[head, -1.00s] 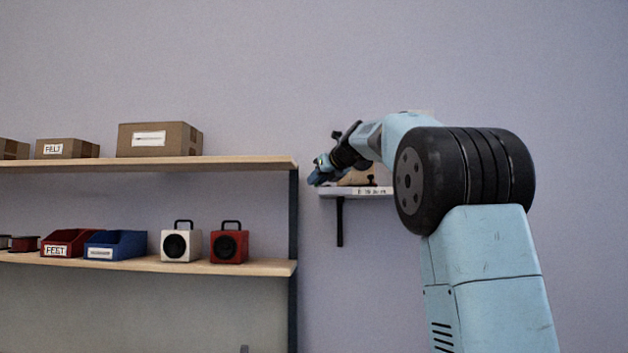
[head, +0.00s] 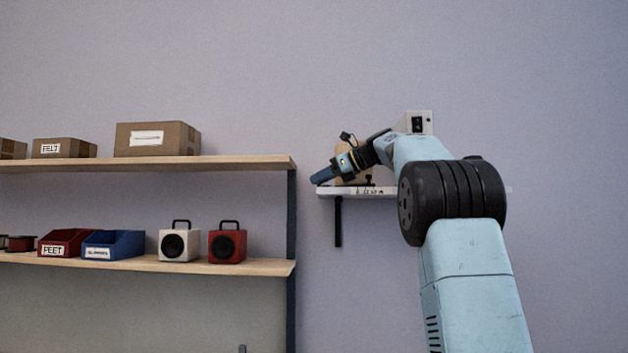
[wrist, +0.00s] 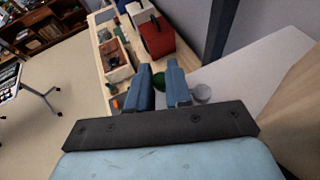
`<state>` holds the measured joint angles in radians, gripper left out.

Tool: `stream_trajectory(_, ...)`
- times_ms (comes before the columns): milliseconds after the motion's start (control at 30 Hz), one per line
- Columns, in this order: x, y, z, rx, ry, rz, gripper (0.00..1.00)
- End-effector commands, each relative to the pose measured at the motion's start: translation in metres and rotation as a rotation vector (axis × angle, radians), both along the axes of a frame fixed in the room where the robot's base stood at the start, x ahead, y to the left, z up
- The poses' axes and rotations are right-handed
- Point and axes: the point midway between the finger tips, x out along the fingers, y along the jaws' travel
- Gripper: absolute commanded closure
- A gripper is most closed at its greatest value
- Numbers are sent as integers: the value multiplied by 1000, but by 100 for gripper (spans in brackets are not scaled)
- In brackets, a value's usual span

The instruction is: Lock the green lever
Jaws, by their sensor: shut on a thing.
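My gripper (wrist: 160,72) shows two blue fingers in the wrist view, closed with a small gap. A round green part, which I take to be the green lever (wrist: 158,80), shows between them. Most of it is hidden by the fingers, so its angle cannot be told. In the head view my gripper (head: 322,178) is at the left end of a small white wall shelf (head: 385,190). The lever cannot be made out in the head view.
A grey round piece (wrist: 202,93) sits just right of the fingers. A brown box-like thing (head: 345,172) stands on the small shelf behind my arm. At left, a wooden shelf unit (head: 150,264) holds a white speaker (head: 178,245), a red speaker (head: 227,245) and bins.

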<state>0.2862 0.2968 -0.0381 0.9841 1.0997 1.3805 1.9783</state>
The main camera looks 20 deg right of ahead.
Motion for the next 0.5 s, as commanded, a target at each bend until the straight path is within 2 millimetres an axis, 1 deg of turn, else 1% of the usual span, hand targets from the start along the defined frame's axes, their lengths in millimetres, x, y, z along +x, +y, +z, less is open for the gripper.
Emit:
stream_trajectory(33,1,-8,0,-2,-4,22,100)
stream_trajectory(300,-2,-14,0,-2,-5,175,100)
stream_trajectory(500,-3,-16,0,-2,-4,234,100)
